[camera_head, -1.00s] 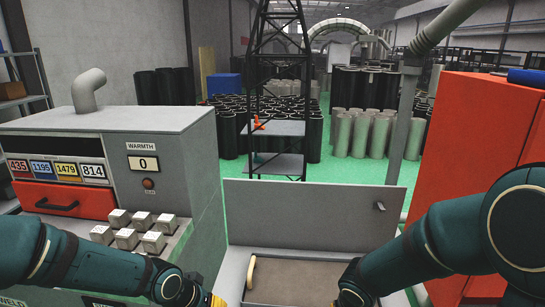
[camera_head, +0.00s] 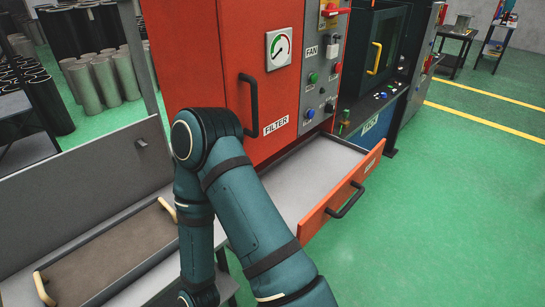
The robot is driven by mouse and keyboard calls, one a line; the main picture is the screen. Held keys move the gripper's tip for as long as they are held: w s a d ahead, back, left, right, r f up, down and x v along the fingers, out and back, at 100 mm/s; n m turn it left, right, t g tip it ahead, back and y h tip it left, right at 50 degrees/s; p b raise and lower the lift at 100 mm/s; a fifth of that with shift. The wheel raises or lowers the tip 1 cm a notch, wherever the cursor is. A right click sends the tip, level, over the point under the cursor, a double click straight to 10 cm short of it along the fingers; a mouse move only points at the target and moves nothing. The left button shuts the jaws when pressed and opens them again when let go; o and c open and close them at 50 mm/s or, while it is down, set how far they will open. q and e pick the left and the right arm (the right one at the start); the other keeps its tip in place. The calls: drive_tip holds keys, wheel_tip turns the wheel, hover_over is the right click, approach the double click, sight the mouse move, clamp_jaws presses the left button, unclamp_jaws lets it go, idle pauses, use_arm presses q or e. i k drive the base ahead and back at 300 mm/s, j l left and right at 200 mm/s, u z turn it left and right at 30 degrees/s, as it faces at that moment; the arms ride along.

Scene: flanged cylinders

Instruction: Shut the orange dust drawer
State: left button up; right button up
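The orange dust drawer (camera_head: 338,205) is pulled out from the bottom of the red filter cabinet (camera_head: 205,60). Its grey inside (camera_head: 312,170) shows and looks empty. A black bar handle (camera_head: 346,199) sits on its orange front. My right arm passes in front of the drawer's left part and the lower cabinet, bending down at the left. My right gripper is out of view below the picture, and my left gripper is not in view either.
A bench with a raised grey lid (camera_head: 85,185) and a brown tray (camera_head: 105,262) with wooden handles stands left of the cabinet. A black handle (camera_head: 250,104) sticks out from the filter door. Green floor (camera_head: 450,200) lies clear to the right.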

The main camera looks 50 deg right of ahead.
sight(308, 185)
drive_tip(key=z, duration=2.45)
